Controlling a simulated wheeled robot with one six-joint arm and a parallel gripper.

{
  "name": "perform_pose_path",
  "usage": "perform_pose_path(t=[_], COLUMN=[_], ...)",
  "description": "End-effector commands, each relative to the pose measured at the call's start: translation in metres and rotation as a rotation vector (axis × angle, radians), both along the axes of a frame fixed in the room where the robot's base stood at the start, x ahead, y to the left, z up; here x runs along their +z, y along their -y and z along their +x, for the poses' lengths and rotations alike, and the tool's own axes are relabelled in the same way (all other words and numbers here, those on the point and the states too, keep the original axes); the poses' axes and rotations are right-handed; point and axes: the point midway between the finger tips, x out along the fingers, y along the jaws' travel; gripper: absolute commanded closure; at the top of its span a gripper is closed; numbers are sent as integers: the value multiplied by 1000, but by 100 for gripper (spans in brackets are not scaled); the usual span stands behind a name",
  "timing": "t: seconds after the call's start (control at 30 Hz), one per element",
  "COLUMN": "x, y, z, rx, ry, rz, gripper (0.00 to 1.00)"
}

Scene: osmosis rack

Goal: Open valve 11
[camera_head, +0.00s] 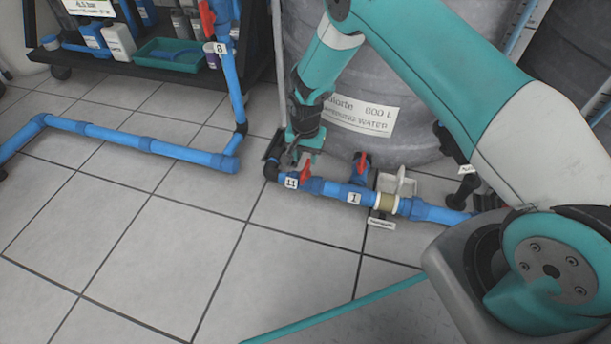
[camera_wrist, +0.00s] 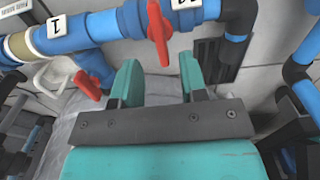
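Valve 11 has a red lever handle (camera_head: 306,170) on a blue pipe, beside a white label reading 11 (camera_head: 291,182). My gripper (camera_head: 299,156) is just behind and above this handle in the head view. In the wrist view, my gripper (camera_wrist: 160,70) is open, its two teal fingers apart with nothing held. The red handle (camera_wrist: 159,32) runs roughly in line with the gap, its lower end near the fingertips. I cannot tell whether either finger touches it. The label (camera_wrist: 186,4) is partly cut off at the top edge.
A second red handle (camera_head: 362,160) stands by label 1 (camera_head: 354,198); it also shows in the wrist view (camera_wrist: 87,84). A large grey tank (camera_head: 400,60) stands close behind the pipe. Another blue pipe (camera_head: 140,142) runs at left. The tiled floor in front is mostly clear.

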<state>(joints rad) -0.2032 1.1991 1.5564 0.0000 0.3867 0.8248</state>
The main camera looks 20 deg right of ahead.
Motion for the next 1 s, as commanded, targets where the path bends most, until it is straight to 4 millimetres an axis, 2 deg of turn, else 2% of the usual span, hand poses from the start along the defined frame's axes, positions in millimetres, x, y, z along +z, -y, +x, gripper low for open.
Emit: perform_pose_path(t=[0.03,0.1,0.3,0.73,0.9,1.0], x=[-19,-32,-57,-63,-63,-63], y=[0,0,0,0,0,0], z=[0,0,0,0,0,0], rx=[0,0,1,1,1,1], ry=[0,0,1,1,1,1], rz=[0,0,0,0,0,0], gripper=[61,61,61,61,100,100])
